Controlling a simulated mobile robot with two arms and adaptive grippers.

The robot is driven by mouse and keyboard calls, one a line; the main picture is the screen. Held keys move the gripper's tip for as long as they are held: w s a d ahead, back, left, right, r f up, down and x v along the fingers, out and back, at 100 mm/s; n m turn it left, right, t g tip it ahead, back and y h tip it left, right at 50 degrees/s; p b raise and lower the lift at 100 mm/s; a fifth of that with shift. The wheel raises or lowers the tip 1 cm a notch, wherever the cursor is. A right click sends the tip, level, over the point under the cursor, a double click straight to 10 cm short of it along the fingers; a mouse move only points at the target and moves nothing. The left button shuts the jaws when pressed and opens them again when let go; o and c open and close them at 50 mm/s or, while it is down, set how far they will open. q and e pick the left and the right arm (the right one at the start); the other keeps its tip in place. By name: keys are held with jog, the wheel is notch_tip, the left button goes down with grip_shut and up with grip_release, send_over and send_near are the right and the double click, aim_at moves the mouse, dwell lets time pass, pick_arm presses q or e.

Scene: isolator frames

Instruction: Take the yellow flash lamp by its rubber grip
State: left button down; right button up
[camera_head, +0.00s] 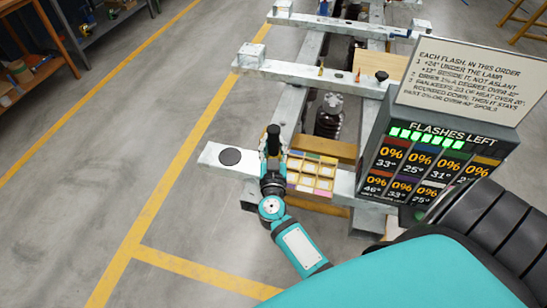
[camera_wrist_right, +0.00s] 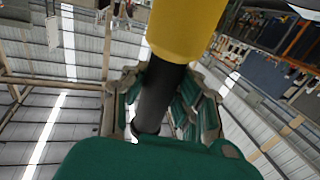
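In the right wrist view the yellow body of the flash lamp (camera_wrist_right: 185,28) fills the top middle, cut off by the frame edge. Its black rubber grip (camera_wrist_right: 158,92) runs down between the fingers of my right gripper (camera_wrist_right: 160,100), slightly tilted. The fingers lie close on both sides of the grip and look shut on it; the exact contact is partly hidden. In the head view my right gripper (camera_head: 273,160) is above the near metal beam, with a dark upright piece at its fingers. The yellow body does not show there. My left gripper is out of view.
A partitioned yellow tray (camera_head: 326,170) is just right of the gripper. A black disc (camera_head: 230,156) lies on the metal beam (camera_head: 212,150) to the left. A display box (camera_head: 430,160) with a sign stands at right. A dark ribbed part (camera_head: 328,120) stands behind. Floor at left is clear.

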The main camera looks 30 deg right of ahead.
grip_shut()
jog(key=shift+r, duration=0.15)
dwell(0.4)
jog(key=shift+r, duration=0.1)
